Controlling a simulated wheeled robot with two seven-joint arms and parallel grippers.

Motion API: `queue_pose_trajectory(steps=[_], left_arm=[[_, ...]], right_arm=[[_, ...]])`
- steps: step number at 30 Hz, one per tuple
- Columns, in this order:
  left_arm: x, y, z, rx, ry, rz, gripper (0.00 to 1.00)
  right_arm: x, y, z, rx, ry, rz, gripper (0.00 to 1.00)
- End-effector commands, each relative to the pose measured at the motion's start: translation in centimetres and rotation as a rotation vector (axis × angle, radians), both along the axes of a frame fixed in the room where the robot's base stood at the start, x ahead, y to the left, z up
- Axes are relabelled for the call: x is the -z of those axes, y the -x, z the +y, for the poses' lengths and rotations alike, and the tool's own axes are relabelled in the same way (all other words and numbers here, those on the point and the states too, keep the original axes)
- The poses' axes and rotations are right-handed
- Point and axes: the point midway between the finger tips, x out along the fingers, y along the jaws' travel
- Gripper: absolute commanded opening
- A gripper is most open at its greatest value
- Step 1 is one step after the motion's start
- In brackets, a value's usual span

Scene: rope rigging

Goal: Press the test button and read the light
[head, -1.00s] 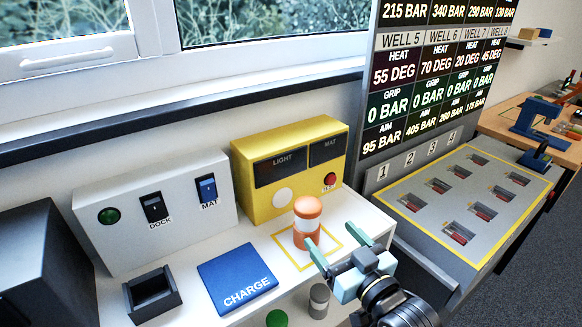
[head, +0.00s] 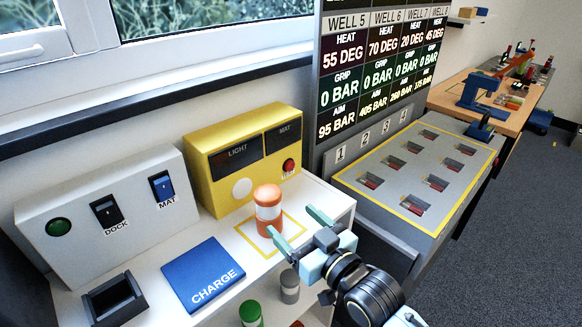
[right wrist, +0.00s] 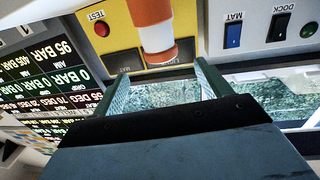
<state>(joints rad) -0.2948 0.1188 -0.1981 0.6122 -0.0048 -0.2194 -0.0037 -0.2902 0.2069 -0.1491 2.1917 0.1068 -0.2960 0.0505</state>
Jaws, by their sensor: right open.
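The yellow test box (head: 213,152) stands against the wall. A red button (head: 288,166) is on its front at right; in the right wrist view the button (right wrist: 101,29) has the label TEST above it, upside down. The box's LIGHT panel (head: 236,155) and MAT panel (head: 283,134) look dark. A round white disc is below the LIGHT panel. My right gripper (head: 298,227) is open and empty, right of and in front of an orange and white cylinder (head: 268,197); whether a finger touches it I cannot tell. My left gripper is not in view.
The cylinder stands in a yellow outlined square in front of the box. A blue CHARGE mat (head: 203,270), an open black holder (head: 115,300) and a white DOCK/MAT switch box (head: 80,199) are at left. A grey slotted panel (head: 405,150) and a readout board (head: 370,75) are at right.

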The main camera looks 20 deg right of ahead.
Motion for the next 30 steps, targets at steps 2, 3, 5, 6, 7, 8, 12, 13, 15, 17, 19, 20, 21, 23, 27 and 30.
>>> queue_pose_trajectory(steps=[2,3,5,6,7,8,12,13,15,17,19,20,21,23,27,30], left_arm=[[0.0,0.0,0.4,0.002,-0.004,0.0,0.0],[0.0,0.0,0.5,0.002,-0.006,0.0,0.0],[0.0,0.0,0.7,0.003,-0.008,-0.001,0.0],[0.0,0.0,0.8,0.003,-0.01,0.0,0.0],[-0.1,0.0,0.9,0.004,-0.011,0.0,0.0],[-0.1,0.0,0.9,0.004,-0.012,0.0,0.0],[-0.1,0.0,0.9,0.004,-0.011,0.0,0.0],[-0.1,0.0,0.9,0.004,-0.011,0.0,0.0],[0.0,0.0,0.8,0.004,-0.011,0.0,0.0],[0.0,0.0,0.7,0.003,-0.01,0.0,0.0],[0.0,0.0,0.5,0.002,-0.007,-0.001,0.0],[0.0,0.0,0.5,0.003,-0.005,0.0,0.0],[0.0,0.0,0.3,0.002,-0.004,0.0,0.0],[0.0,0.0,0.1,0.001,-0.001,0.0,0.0],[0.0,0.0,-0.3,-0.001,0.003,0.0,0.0],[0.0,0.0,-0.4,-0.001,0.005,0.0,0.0]], right_arm=[[0.0,0.0,0.0,0.0,0.0,0.0,0.77],[0.0,0.0,0.0,0.0,0.0,0.0,0.77],[0.0,0.0,0.0,0.0,0.0,0.0,0.77],[0.0,0.0,0.0,0.0,0.0,0.0,0.77],[0.0,0.0,0.0,0.0,0.0,0.0,0.73],[0.0,0.0,0.0,0.0,0.0,0.0,0.69],[0.0,0.0,0.0,0.0,0.0,0.0,0.5],[0.0,0.0,0.0,0.0,0.0,0.0,0.46],[0.0,0.0,0.0,0.0,0.0,0.0,0.37],[0.0,0.0,0.0,0.0,0.0,0.0,0.29],[0.0,0.0,0.0,0.0,0.0,0.0,0.2],[0.0,0.0,0.0,0.0,0.0,0.0,0.16],[0.0,0.0,0.0,0.0,0.0,0.0,0.11],[0.0,0.0,0.0,0.0,0.0,0.0,0.03],[0.0,0.0,0.0,0.0,0.0,0.0,0.0],[0.0,0.0,0.0,0.0,0.0,0.0,0.0]])
